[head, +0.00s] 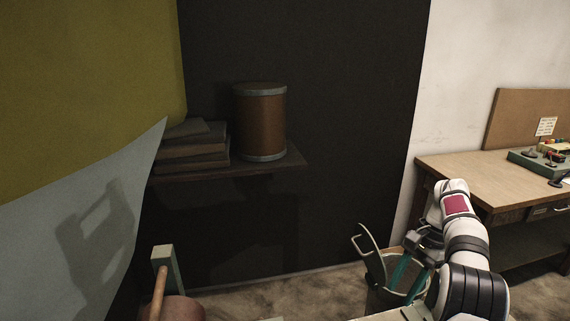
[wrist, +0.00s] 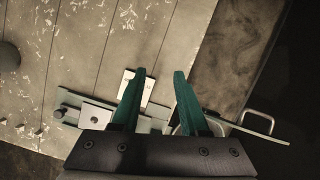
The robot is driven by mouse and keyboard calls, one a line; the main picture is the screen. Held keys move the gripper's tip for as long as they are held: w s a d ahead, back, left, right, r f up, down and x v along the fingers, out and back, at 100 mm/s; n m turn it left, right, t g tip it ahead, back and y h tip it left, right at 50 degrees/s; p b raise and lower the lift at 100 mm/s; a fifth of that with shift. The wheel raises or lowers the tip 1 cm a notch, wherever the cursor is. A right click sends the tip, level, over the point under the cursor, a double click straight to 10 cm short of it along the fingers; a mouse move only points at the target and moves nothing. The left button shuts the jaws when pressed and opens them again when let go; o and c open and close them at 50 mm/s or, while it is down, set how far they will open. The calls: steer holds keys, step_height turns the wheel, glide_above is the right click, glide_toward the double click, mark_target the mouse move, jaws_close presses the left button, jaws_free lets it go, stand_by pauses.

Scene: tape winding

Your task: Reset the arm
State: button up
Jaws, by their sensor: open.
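My arm (head: 465,245), white with black bands, reaches in at the lower right of the head view. Its gripper (wrist: 160,73) shows in the wrist view with two teal fingers spread apart. Nothing is between the fingers. Beyond them lies a pale planked surface (wrist: 90,45) strewn with light shavings. A metal plate (wrist: 132,88) shows on it near the left finger. In the head view teal parts of the gripper show beside the arm, but the fingertips are hard to make out.
A wooden workbench (head: 460,165) stands at the right. A dark shelf (head: 285,165) on the back wall holds a brown drum (head: 260,122) and stacked books (head: 192,150).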

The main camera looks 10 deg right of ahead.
steer(key=s+a+r+n+h, duration=0.1)
steer(key=s+a+r+n, duration=0.3)
steer(key=a, duration=0.7)
steer(key=s+a+r+n+h, duration=0.1)
steer(key=s+a+r, duration=0.45)
steer(key=a, duration=0.45)
steer(key=s+a+f+n, duration=0.2)
steer(key=s+a+f, duration=0.1)
steer(key=s, duration=0.6)
steer(key=s+a+f+n, duration=0.2)
steer(key=s+a, duration=0.4)
steer(key=s, duration=0.3)
steer(key=shift+f+t, duration=0.3)
steer(key=shift+f, duration=0.55)
